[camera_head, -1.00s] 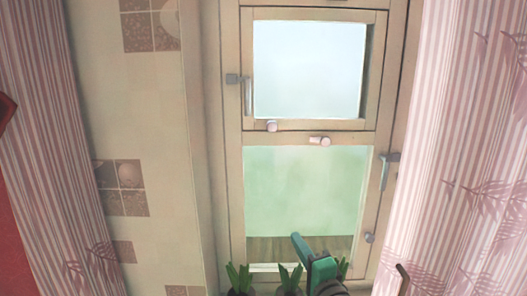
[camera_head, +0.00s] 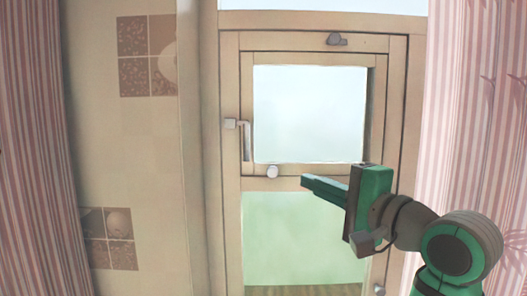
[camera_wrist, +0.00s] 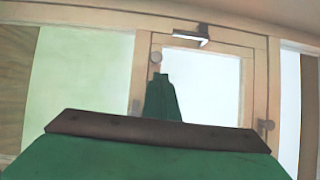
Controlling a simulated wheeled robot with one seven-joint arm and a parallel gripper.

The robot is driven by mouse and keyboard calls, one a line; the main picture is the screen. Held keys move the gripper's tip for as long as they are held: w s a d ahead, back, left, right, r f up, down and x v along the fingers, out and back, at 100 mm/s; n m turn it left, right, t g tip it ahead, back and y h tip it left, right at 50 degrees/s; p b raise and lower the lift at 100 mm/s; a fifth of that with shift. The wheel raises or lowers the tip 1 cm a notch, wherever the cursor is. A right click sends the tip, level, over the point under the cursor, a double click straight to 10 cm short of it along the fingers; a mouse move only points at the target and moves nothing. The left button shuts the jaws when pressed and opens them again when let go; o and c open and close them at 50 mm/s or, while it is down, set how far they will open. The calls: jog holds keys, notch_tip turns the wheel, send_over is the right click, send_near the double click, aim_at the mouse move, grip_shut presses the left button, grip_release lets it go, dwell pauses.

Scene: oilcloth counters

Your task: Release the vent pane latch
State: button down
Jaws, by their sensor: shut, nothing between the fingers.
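The vent pane (camera_head: 310,113) is a small framed window and looks closed. An L-shaped grey latch handle (camera_head: 247,140) hangs at its left edge; it also shows at the top of the wrist view (camera_wrist: 185,36).
A larger pale green pane (camera_head: 300,235) lies below. A pink striped curtain (camera_head: 480,110) hangs close on the right, another (camera_head: 30,150) on the left. Tiled wall (camera_head: 120,170) stands left of the window.

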jog(key=s+r+g, duration=0.1)
jog(key=s+r, duration=0.2)
jog(key=r, duration=0.2)
jog(key=shift+a+r+n, duration=0.25)
jog(key=shift+a+n, duration=0.05)
jog(key=shift+n, duration=0.1)
jog(key=shift+w+a, duration=0.1)
jog(key=s+a+x, duration=0.1)
jog(key=a+x, duration=0.1)
jog(key=x, duration=1)
jog(key=shift+a, duration=0.4)
jog(key=shift+s+a+f+m+y, duration=0.1)
jog(key=shift+s+a+m+y, duration=0.05)
jog(key=shift+a+m+y, duration=0.25)
